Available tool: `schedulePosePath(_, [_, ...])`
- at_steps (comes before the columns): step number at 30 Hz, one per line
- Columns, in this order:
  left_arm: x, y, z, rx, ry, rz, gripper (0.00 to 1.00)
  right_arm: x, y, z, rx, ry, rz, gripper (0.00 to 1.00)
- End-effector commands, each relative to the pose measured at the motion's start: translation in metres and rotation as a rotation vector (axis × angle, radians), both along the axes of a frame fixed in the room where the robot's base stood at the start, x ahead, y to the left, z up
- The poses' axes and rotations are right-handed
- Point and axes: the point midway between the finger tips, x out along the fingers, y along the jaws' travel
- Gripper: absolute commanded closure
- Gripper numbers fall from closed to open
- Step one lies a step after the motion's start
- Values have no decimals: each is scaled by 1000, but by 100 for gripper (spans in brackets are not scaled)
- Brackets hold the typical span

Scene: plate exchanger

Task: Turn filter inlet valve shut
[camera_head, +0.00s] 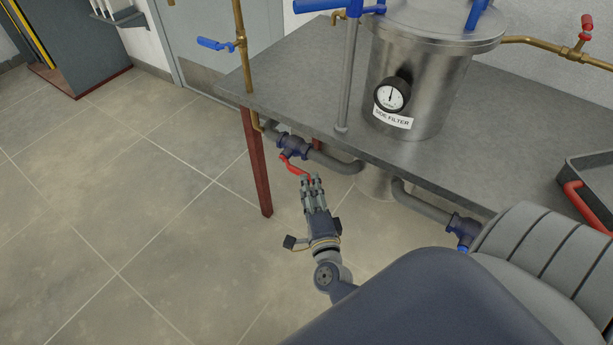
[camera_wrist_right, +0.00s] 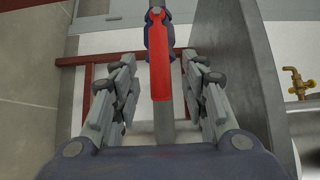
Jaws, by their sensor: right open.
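A dark blue valve body (camera_head: 293,147) sits on the grey pipe under the table's left end. Its red lever (camera_head: 292,166) points down and to the right, toward my right gripper (camera_head: 311,178). In the right wrist view the red lever (camera_wrist_right: 161,75) stands between the two open fingers of the right gripper (camera_wrist_right: 160,95), with a visible gap on each side. No firm contact shows. The steel side filter (camera_head: 425,70) stands on the table, with a gauge and label on its front. I see no name on the valve. My left gripper is not in view.
The grey table (camera_head: 285,75) overhangs the pipes, and its red leg (camera_head: 256,165) stands left of my right gripper. Another blue valve (camera_head: 463,229) sits on a pipe to the right. A tray (camera_head: 595,165) lies at the right. The tiled floor (camera_head: 130,190) on the left is clear.

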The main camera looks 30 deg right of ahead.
Motion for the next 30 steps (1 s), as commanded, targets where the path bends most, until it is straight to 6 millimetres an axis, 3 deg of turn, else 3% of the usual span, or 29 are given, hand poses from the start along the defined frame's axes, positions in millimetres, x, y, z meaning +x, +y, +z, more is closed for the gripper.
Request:
schedulePosePath(3, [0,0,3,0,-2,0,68,21,-9,0,-1,-2,0,59])
schedulePosePath(9, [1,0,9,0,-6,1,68,40,-17,-1,-3,1,1,59])
schedulePosePath(20, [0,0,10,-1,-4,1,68,45,-18,-1,-2,3,2,59])
schedulePosePath(25, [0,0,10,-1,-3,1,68,44,-18,-1,-2,3,2,98])
schedulePosePath(30, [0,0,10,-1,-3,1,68,44,-18,-1,-2,3,2,100])
